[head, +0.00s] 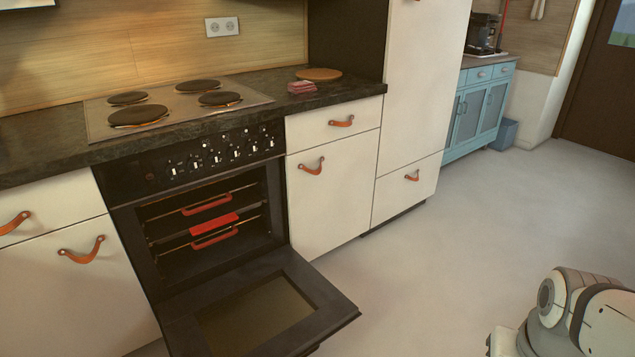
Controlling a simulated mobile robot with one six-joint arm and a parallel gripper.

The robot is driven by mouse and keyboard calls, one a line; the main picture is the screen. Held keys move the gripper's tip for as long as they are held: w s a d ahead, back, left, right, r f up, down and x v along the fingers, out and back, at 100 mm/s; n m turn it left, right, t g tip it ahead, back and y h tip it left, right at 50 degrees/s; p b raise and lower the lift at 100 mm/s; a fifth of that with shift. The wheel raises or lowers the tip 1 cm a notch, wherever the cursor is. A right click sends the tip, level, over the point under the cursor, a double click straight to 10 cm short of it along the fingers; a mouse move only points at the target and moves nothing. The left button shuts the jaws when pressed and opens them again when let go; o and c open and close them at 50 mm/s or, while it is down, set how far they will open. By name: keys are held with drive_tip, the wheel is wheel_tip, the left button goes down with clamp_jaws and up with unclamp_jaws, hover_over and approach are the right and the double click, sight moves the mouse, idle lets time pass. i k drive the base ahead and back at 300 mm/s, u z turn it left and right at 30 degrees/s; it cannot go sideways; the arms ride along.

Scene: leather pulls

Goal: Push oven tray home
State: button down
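The oven (205,220) stands under the counter at the left, its door (262,312) folded down and open. Inside are racks at two levels. An orange-red handle (206,205) shows at the upper level. A second orange-red handle (215,238) shows at the lower level. A flat red item (214,223) lies between them, seemingly on the lower tray. The tray surfaces are dark, and I cannot tell how far each sticks out. Part of my arm shows at the bottom right, well away from the oven. My gripper is not in view.
The lowered door juts out over the floor. Cream cabinets with leather pulls (312,166) flank the oven. A hob (178,103) and a round board (319,74) are on the counter. The grey floor (430,270) right of the oven is clear.

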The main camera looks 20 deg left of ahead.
sight(171, 228)
drive_tip(key=u, duration=2)
drive_tip(key=i, duration=1)
drive_tip(key=z, duration=0.05)
